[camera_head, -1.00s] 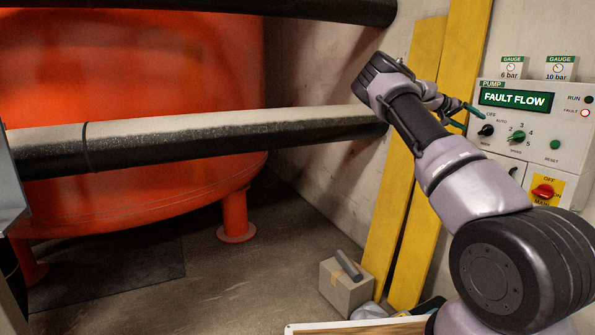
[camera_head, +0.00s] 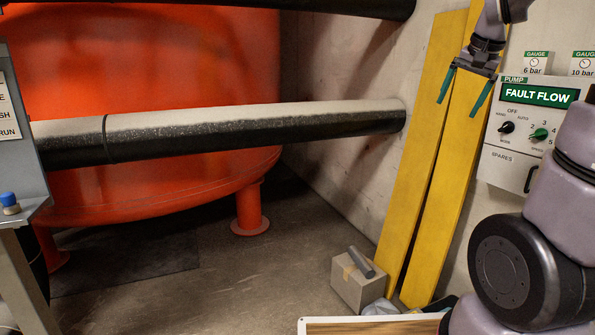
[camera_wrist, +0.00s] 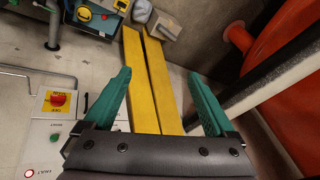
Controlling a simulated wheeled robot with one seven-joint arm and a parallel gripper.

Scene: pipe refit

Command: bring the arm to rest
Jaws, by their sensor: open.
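My gripper (camera_head: 463,86) is at the upper right in the head view, with its two green fingers spread apart and pointing down. It is in front of the two yellow planks that lean on the wall, and nothing is between the fingers. In the wrist view my gripper (camera_wrist: 160,100) is also open and empty, with the yellow planks (camera_wrist: 152,75) showing between the fingers. My arm comes down at the right edge and hides part of the pump panel (camera_head: 522,130), whose display reads FAULT FLOW.
A dusty black pipe (camera_head: 230,128) runs across in front of a big orange tank (camera_head: 150,60). A cardboard box (camera_head: 353,285) with a grey cylinder (camera_head: 360,262) on it stands on the floor. A wooden-topped board (camera_head: 375,326) is at the bottom. A grey bench (camera_head: 15,235) is at left.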

